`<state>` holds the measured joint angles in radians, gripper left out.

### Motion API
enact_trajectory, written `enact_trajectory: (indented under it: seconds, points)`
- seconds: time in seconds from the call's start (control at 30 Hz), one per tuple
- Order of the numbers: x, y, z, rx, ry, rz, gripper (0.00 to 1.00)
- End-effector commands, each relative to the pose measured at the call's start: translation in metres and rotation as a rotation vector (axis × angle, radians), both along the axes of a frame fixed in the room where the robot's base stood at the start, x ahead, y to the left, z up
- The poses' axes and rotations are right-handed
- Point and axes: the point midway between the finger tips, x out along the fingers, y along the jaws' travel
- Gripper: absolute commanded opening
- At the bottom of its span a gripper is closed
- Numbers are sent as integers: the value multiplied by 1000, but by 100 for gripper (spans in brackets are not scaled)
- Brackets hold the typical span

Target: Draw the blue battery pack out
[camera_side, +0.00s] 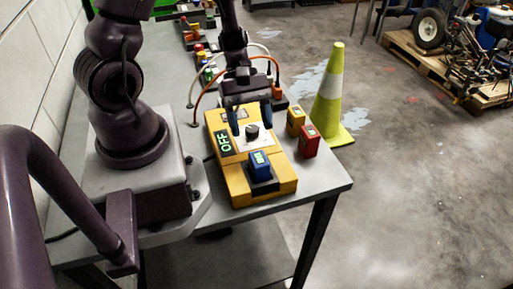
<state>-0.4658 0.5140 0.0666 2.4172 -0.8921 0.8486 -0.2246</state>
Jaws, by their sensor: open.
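The blue battery pack (260,165) sits upright in a dark slot at the front end of a yellow control box (243,191). Its top stands above the slot. The box has a panel reading OFF (224,144) and a black knob (252,132) on a white plate behind the pack. My gripper (252,120) is open, fingers pointing down, above the box near the knob. It is behind the blue pack and apart from it. The pack's lower part is hidden in the slot.
A yellow pack (295,121) and a red pack (308,142) stand right of the box on the grey table (325,182). Cables arch behind my gripper. A traffic cone (327,100) stands beyond the table's right edge. The front right table corner is clear.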

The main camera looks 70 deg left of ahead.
Motion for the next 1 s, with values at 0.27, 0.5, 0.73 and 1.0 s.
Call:
enact_trajectory:
  seconds: [0.27, 0.5, 0.73, 1.0]
  points:
    - [-1, -22, -26, -1, 4, -2, 62]
    - [-1, -39, -46, -1, 2, -4, 62]
    - [-1, -46, -55, 0, 0, -3, 62]
    - [0, -47, -56, 2, -1, -3, 62]
